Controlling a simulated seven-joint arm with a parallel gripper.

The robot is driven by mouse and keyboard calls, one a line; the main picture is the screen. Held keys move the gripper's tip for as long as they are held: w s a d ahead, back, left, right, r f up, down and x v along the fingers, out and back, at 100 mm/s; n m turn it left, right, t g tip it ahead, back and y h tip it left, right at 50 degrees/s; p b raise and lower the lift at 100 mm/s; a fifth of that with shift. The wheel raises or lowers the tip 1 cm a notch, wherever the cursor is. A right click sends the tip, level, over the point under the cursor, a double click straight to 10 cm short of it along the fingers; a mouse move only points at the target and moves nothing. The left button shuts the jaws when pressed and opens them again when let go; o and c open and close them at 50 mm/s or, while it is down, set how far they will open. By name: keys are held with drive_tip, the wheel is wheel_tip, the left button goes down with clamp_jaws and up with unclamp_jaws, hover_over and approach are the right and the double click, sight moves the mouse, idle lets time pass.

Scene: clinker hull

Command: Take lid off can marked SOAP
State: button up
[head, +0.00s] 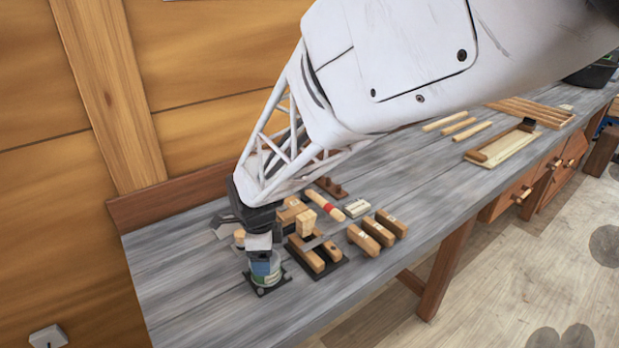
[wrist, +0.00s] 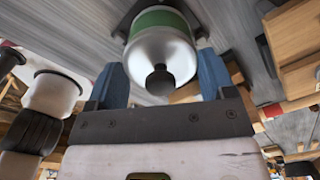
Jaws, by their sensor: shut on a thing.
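A can with a green band (wrist: 160,18) stands below my gripper; in the head view the can (head: 268,281) shows only partly, on a dark base plate. No SOAP lettering can be read. Its silvery lid (wrist: 150,52) has a black knob (wrist: 160,80) in the middle. My gripper (head: 264,266) points down over the can. In the wrist view its blue fingers (wrist: 160,62) stand on either side of the lid, shut on it. The contact is partly hidden, and I cannot tell whether the lid is apart from the can.
Wooden blocks on a dark base (head: 316,255) stand close to the right of the can. More wooden blocks (head: 377,232) and a red-banded rod (head: 325,206) lie beyond. The bench (head: 190,290) is bare at the front left. A wooden wall rises behind it.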

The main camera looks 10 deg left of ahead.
drive_tip(key=shift+r, duration=0.1)
drive_tip(key=shift+r, duration=0.8)
wheel_tip(320, 180, up, 2)
drive_tip(key=s+d+r, duration=0.1)
drive_tip(key=s+d, duration=0.8)
drive_tip(key=s, duration=0.3)
drive_tip(key=shift+s+d+r, duration=0.15)
drive_tip(key=shift+s+d, duration=0.2)
drive_tip(key=shift+w+a, duration=0.1)
drive_tip(key=w+a, duration=2.6)
drive_tip(key=w, duration=0.2)
